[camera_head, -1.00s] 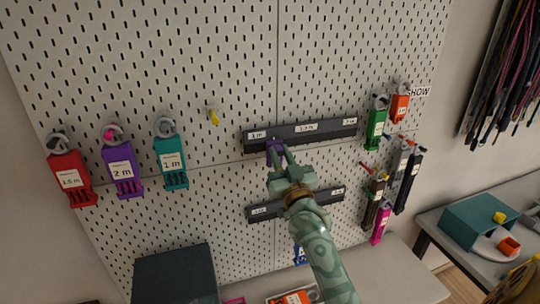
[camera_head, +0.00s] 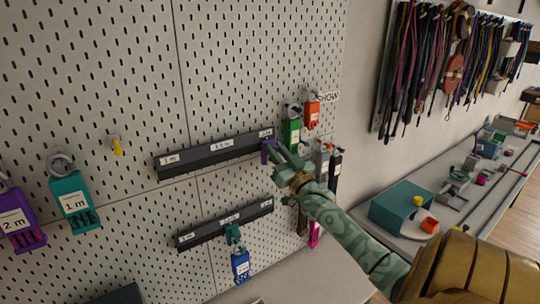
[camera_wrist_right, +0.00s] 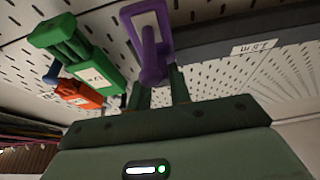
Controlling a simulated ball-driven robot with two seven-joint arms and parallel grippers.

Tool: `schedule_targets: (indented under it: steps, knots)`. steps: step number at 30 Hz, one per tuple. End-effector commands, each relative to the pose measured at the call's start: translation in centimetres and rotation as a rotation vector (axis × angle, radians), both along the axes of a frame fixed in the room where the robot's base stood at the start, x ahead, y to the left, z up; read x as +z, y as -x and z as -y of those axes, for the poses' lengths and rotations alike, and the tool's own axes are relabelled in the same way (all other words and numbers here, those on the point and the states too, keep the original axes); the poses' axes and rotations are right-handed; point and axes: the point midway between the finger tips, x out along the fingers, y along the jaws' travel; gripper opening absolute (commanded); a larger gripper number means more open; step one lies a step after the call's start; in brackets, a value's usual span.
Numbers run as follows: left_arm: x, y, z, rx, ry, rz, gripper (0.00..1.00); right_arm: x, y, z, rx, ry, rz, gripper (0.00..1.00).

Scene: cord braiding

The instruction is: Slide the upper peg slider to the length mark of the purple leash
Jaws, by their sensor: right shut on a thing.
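The upper rail (camera_head: 205,158) is a dark bar on the pegboard with white labels reading 1 m, 1.5 m and, at its right end, 2 m (camera_head: 265,134). The purple peg slider (camera_head: 267,151) sits at the rail's right end, just below the 2 m label. My right gripper (camera_head: 275,154) is shut on it; its fingers hide part of it. In the right wrist view the purple slider (camera_wrist_right: 150,45) stands between the fingertips. The purple leash card (camera_head: 18,220), marked 2 m, hangs at the left edge. My left gripper is not in view.
A green holder (camera_head: 291,132) and an orange one (camera_head: 312,115) hang just right of the rail. A lower rail (camera_head: 215,227) with a teal slider (camera_head: 233,234) is below. A teal card (camera_head: 72,203) and a yellow hook (camera_head: 117,146) are at left.

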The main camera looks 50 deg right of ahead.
Motion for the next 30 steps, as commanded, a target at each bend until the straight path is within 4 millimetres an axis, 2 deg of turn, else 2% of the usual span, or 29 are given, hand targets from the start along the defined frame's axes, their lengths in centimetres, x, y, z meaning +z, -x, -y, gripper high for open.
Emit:
schedule_targets:
  steps: [11, 12, 14, 24, 26, 30]
  knots:
    - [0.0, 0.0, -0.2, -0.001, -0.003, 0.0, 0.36, 0.1, 0.1, 0.4, -0.005, 0.0, 0.001, 0.0]
    - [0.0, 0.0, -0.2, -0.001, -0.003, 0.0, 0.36, 0.1, 0.1, 0.4, -0.005, 0.0, 0.001, 0.25]
    - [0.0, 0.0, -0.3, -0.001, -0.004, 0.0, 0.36, 0.1, 0.1, 0.4, -0.004, 0.001, 0.001, 0.42]
    - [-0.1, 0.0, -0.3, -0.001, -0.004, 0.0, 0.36, -0.2, 0.3, 0.2, -0.003, -0.001, -0.002, 0.42]
    - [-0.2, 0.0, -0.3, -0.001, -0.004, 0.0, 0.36, -0.5, 0.8, 0.1, -0.002, -0.001, -0.003, 0.42]
    - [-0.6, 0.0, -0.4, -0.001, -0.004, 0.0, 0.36, -1.7, 3.3, -0.5, -0.003, -0.002, -0.005, 0.42]
